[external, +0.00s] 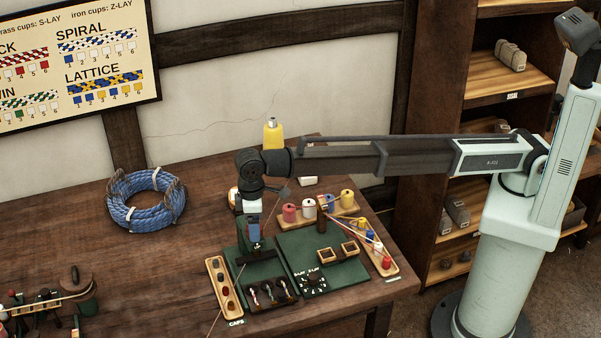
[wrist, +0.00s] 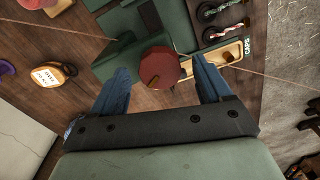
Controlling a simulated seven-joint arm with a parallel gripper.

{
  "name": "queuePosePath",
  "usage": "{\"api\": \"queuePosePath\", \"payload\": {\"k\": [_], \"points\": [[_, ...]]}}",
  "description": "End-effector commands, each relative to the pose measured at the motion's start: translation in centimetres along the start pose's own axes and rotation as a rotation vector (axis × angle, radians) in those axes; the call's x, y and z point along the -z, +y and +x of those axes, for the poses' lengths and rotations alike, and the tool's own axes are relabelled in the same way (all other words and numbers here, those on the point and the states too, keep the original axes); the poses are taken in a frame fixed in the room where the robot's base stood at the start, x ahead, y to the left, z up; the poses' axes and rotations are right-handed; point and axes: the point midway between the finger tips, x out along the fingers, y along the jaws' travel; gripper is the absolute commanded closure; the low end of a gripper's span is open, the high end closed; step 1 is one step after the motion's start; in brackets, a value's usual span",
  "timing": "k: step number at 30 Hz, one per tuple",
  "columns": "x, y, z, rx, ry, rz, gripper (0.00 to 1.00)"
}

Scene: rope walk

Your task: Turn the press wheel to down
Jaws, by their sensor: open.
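In the wrist view a round, dark red piece with a brown stub on its face, which looks like the press wheel (wrist: 160,62), lies between my finger tips. My gripper (wrist: 161,76) is open, with one blue finger at each side of it; a gap shows on both sides. How far the fingers are above or around it I cannot tell. In the external view my gripper (external: 254,238) points down over the left part of the green board (external: 300,243), and the wheel is hidden behind it. I cannot read the wheel's setting.
The caps tray (external: 213,268) is at the left and a dark rack with short rope pieces (external: 270,293) in front. Colored spools (external: 289,213) stand at the back and right. A blue rope coil (external: 146,199) lies on clear table at left. A yellow bottle (external: 273,136) stands behind my arm.

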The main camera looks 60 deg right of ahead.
Motion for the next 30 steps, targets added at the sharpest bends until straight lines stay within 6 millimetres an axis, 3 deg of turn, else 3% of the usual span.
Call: {"api": "queuePosePath", "payload": {"k": [18, 24, 30], "points": [[0.1, 0.0, -10.7, 0.0, 0.002, 0.0, 0.22], [0.1, 0.0, -12.7, 0.0, 0.0, 0.0, 0.22], [0.0, 0.0, -13.3, 0.0, 0.0, 0.0, 0.22]]}}
